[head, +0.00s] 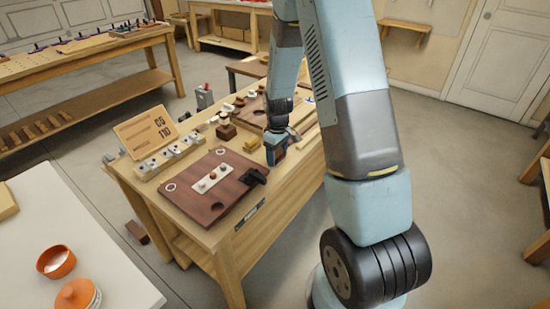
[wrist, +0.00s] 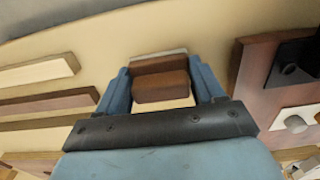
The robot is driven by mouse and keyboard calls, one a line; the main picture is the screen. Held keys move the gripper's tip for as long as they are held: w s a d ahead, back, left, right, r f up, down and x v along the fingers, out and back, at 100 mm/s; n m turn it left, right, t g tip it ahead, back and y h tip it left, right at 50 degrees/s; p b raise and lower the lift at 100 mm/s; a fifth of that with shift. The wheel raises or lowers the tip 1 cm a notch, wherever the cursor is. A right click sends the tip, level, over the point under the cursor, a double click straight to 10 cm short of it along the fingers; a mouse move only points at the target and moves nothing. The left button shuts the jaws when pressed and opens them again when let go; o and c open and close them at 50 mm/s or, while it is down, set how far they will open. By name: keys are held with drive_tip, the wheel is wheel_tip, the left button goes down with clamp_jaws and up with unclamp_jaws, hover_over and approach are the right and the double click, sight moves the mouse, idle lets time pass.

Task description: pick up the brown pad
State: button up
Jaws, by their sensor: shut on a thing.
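The brown pad (wrist: 160,85) shows in the wrist view as a small reddish-brown block between the two blue fingers. My gripper (wrist: 162,82) is shut on it, with a finger against each side. In the head view my gripper (head: 276,152) is low over the right part of the wooden bench (head: 270,185). There the pad is mostly hidden by my gripper, and I cannot tell whether it touches the bench top.
A dark brown board (head: 205,205) with a white strip and a black part lies to the left. A row of white-topped blocks (head: 170,153) and a tilted sign (head: 147,131) stand behind it. Wooden strips (wrist: 40,73) lie beside my gripper. A white table (head: 75,240) is at left.

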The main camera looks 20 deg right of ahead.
drive_tip(key=shift+c, duration=1.4)
drive_tip(key=shift+w+r, duration=0.1)
drive_tip(key=shift+r, duration=0.55)
drive_tip(key=s+d+r, duration=0.1)
drive_tip(key=s+r, duration=1)
drive_tip(key=s, duration=0.3)
drive_tip(key=shift+d+r, duration=0.35)
